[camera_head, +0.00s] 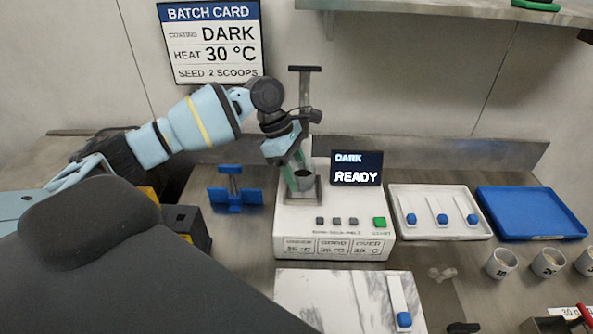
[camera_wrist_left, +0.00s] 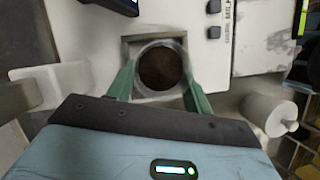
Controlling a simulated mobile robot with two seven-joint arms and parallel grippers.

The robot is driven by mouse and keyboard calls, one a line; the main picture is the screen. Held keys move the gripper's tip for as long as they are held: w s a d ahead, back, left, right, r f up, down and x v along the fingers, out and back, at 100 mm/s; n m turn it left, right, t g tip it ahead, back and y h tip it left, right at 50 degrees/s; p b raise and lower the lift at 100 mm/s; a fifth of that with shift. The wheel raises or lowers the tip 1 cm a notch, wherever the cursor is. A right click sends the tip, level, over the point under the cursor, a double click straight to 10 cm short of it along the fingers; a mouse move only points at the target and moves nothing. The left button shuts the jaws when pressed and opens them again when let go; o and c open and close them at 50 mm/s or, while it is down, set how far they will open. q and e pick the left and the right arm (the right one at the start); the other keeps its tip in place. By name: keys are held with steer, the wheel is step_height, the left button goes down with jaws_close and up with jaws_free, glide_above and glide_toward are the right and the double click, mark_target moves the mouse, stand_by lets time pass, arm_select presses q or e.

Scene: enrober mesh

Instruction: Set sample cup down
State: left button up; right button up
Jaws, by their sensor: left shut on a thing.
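The sample cup (camera_wrist_left: 160,70) is round with dark brown contents and a pale rim, seen from above in the left wrist view. It also shows in the head view (camera_head: 304,181), partly hidden by my fingers. My left gripper (camera_wrist_left: 160,92) is shut on the cup, with one green finger on each side. In the head view the left gripper (camera_head: 302,172) points down at the square recess of the white machine (camera_head: 300,240). The cup is at this recess; I cannot tell whether its base touches. My right gripper is not in view.
The machine's screen (camera_head: 357,168) reads DARK, READY. To the right are a white tray (camera_head: 462,232) with several blue-ended tools, a blue tray (camera_head: 545,230) and cups (camera_head: 501,264). A marble slab (camera_head: 315,292) lies in front. A blue stand (camera_head: 235,195) is at left.

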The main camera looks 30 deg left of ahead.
arm_select(q)
steer(key=shift+s+f, duration=0.1)
steer(key=shift+f, duration=0.45)
steer(key=o, duration=1.1)
steer(key=shift+s, duration=0.1)
steer(key=shift+f, duration=0.1)
steer(key=shift+r, duration=0.45)
steer(key=v, duration=1.2)
steer(key=shift+w+r, duration=0.2)
steer(key=shift+r, duration=0.1)
